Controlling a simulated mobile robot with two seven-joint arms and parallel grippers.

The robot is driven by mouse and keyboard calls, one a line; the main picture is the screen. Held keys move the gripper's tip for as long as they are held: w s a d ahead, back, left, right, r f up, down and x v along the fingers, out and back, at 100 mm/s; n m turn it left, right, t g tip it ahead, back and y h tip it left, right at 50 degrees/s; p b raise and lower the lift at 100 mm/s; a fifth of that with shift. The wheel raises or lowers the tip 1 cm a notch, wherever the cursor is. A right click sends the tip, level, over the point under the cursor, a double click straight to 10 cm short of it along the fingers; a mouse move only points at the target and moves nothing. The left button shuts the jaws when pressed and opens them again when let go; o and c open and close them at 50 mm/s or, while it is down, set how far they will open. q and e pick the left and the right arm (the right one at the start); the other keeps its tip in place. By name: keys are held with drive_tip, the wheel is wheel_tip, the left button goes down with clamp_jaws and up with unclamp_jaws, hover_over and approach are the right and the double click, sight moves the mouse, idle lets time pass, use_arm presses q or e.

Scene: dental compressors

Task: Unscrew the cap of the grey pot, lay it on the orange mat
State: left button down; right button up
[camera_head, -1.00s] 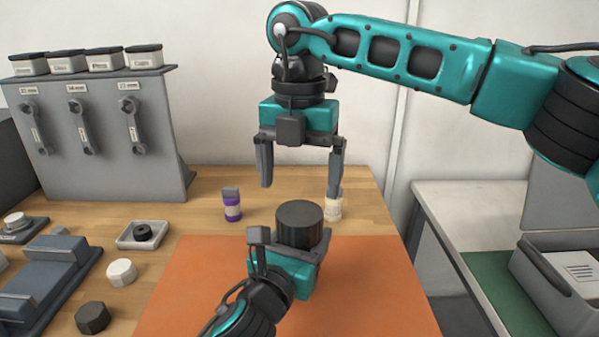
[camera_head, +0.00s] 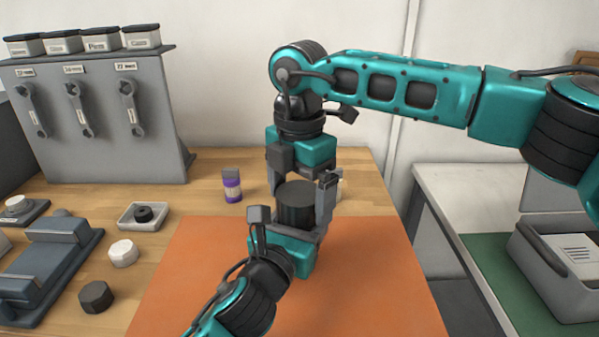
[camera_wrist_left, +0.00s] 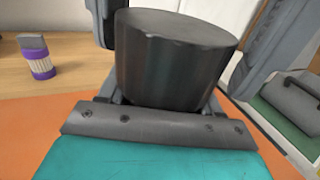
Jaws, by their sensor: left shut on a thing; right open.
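A dark ridged cap (camera_head: 297,200) stands upright above the orange mat (camera_head: 370,270), on what I take to be the grey pot. The pot's body is hidden behind my left gripper. My left gripper (camera_head: 288,228) is shut on the pot from the front. My right gripper (camera_head: 301,186) points down from above, open, with one finger on each side of the cap; I cannot tell whether they touch it. In the left wrist view the cap (camera_wrist_left: 172,68) fills the middle, with my right fingers at both sides.
A purple bottle (camera_head: 232,186) stands behind the mat, and a pale bottle (camera_head: 339,189) is partly hidden behind my right gripper. A small tray (camera_head: 125,216), a white cap (camera_head: 123,253) and a black cap (camera_head: 96,297) lie to the left. The mat's front right is clear.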

drive_tip(key=shift+f, duration=0.5)
drive_tip(key=shift+c, duration=0.2)
drive_tip(key=c, duration=1)
drive_tip(key=n, duration=1)
drive_tip(key=shift+r, duration=0.1)
drive_tip(key=o, duration=1.1)
